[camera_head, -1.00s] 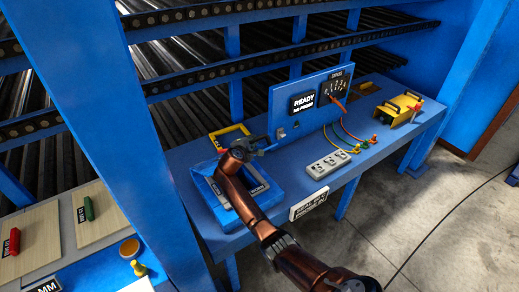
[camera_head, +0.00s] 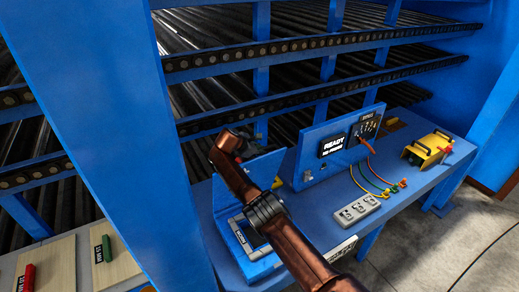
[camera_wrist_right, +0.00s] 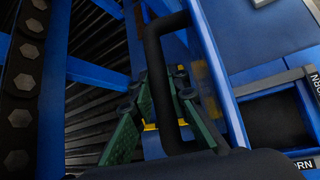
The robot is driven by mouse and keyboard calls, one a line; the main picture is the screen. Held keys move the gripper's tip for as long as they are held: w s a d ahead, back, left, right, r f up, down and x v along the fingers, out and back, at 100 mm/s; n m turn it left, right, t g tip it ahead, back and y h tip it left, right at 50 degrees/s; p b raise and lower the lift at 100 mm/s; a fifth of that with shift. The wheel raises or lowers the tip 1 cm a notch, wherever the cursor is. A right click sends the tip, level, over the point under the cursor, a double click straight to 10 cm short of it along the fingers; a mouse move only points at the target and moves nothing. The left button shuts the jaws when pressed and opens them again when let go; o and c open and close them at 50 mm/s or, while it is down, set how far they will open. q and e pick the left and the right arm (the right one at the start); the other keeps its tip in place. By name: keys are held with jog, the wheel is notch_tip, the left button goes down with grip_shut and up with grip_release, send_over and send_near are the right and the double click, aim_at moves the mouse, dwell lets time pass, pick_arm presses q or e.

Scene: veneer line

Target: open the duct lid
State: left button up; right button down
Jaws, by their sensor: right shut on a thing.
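The duct lid (camera_head: 267,166) is a blue panel on the bench, raised and tilted steeply up at the back of a blue open duct box (camera_head: 264,267). Dark compartments with small labels show inside the box. My right gripper (camera_head: 236,142) is at the top of the lid, and my arm hides part of the lid and box. In the right wrist view, the green fingers of my right gripper (camera_wrist_right: 160,108) are shut around a black bar handle (camera_wrist_right: 155,72) beside the blue lid edge (camera_wrist_right: 218,70). My left gripper is not in view.
A blue panel with a READY display (camera_head: 332,146) and a dial stands right of the lid. A grey socket strip (camera_head: 357,211), coloured cables and a yellow case (camera_head: 427,150) lie farther right. A blue post (camera_head: 130,130) stands close on the left. Roller racks run behind.

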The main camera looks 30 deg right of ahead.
jog(key=shift+w, duration=0.25)
jog(key=c, duration=2.1)
grip_release()
jog(key=shift+f, duration=0.1)
jog(key=shift+o, duration=1.3)
jog(key=shift+w, duration=0.1)
jog(key=shift+a+r, duration=0.3)
jog(key=shift+a, duration=0.05)
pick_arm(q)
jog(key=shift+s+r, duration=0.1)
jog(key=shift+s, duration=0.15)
pick_arm(e)
jog(key=v, duration=1.1)
